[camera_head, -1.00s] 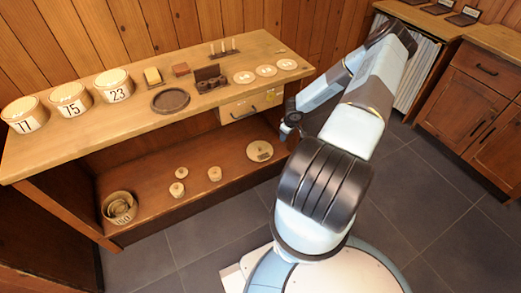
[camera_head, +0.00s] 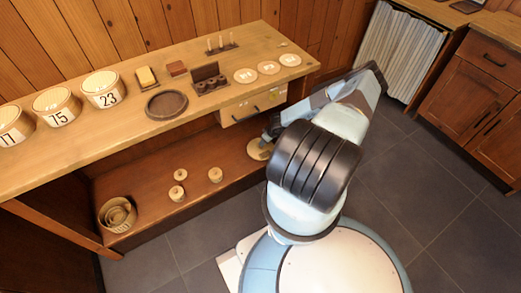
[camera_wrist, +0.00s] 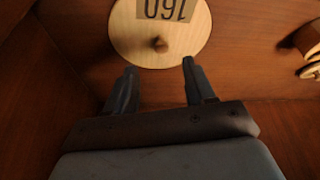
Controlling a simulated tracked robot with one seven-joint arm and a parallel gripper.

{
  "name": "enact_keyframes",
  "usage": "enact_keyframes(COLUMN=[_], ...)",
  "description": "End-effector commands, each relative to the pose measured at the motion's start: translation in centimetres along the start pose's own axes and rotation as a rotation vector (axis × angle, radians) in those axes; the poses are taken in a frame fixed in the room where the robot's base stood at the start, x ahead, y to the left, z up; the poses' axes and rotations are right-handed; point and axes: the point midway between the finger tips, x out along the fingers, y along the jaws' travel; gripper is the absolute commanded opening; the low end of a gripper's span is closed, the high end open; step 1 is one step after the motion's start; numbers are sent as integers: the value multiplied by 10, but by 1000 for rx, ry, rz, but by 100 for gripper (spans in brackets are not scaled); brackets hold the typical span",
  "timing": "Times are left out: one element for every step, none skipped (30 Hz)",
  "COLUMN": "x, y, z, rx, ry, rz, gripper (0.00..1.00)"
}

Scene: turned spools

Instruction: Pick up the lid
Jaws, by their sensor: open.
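The lid (camera_wrist: 135,42) is a round, pale wooden disc with a small knob and a label that reads 160 upside down in the wrist view. It lies on the lower shelf, and in the head view its left part (camera_head: 257,150) shows beside my arm. My gripper (camera_wrist: 158,66) is open and empty. Its two dark fingers point towards the lid, with the knob between and just beyond the fingertips in the picture. I cannot tell how high the fingers are above the lid. In the head view my arm hides most of the gripper.
Small turned pieces (camera_head: 178,193) and a nested set of round tubs (camera_head: 118,213) stand on the lower shelf, left of the lid. The bench top (camera_head: 140,122) with a drawer (camera_head: 252,107) overhangs the shelf. Numbered tubs and a dark round tray (camera_head: 166,104) stand on top.

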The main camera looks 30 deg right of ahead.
Motion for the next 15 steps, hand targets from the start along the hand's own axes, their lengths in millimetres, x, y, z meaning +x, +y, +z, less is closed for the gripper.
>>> enact_keyframes(x=[8, 11, 15, 18, 20, 22, 23, 24, 26, 28, 30, 34, 38, 43, 49], y=[0, 0, 1, 1, 1, 1, 1, 1, 1, 1, 1, 0, 0, -1, -2], z=[0, 0, 0, 0, 0, 0, 0, 0, 0, 0, 0, 0, 1, 1, 1], rx=[0, 0, 1, 1, 2, 1, 1, 1, 1, 1, 0, -1, -1, -1, -1], ry=[-1, 0, 0, 0, 0, 0, 0, 0, 0, 0, 0, -1, -1, -1, -1], rz=[1, 1, 1, 1, 1, 1, 1, 1, 2, 2, 2, 1, 1, 1, 0], gripper=[54, 54, 54, 54, 54, 54, 54, 54, 54, 54, 54, 54, 54, 54, 54])
